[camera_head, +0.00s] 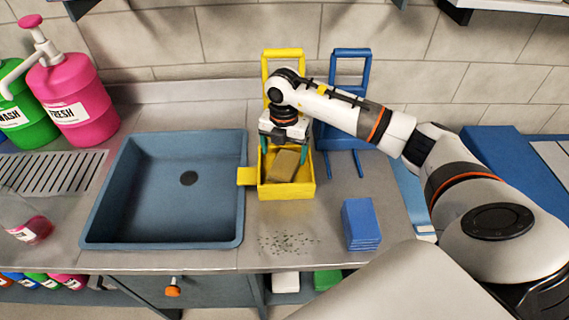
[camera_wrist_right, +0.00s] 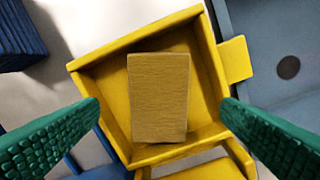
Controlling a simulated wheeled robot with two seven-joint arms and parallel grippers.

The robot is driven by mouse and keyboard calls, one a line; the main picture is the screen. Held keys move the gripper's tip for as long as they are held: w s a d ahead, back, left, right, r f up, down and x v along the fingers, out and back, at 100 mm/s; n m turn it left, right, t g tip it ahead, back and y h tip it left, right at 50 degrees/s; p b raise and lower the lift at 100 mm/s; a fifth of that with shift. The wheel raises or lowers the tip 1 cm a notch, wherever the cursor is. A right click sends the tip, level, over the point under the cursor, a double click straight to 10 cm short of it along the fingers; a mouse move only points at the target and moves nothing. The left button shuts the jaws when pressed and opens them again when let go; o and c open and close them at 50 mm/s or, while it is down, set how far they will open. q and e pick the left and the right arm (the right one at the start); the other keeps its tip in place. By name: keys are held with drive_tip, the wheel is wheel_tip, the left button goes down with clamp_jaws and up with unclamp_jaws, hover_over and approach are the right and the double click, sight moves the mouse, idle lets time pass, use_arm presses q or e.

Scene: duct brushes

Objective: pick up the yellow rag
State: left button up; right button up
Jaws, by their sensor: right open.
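The yellow rag (camera_head: 283,166), a mustard-brown folded rectangle, lies inside a small yellow tray (camera_head: 286,193) right of the sink. In the right wrist view the rag (camera_wrist_right: 158,97) lies on the floor of the tray (camera_wrist_right: 207,70), with bare floor around it. My right gripper (camera_head: 296,151) is open above the tray. In the right wrist view its green ridged fingers (camera_wrist_right: 161,105) stand apart on both sides of the rag, not touching it. My left gripper is not in view.
The blue sink (camera_head: 200,215) is left of the tray. A stack of blue rags (camera_head: 361,225) lies to the right. Yellow (camera_head: 283,54) and blue (camera_head: 350,70) frames stand behind. Dark crumbs (camera_head: 288,243) lie on the counter in front. Pink (camera_head: 70,100) and green bottles stand far left.

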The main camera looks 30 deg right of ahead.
sight(284, 165)
wheel_tip(284, 165, down, 4)
drive_tip(key=shift+s+r+p, duration=0.1)
drive_tip(key=shift+r+p, duration=0.1)
drive_tip(key=shift+p, duration=0.65)
drive_tip(key=shift+f, duration=0.55)
drive_tip(key=c, duration=1.1)
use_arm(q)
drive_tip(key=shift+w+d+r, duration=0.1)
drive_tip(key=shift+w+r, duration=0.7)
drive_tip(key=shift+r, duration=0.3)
use_arm(e)
drive_tip(key=shift+o, duration=0.2)
use_arm(q)
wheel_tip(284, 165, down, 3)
drive_tip(key=b, duration=0.3)
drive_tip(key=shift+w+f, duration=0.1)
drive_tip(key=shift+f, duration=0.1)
use_arm(e)
wheel_tip(284, 165, up, 18)
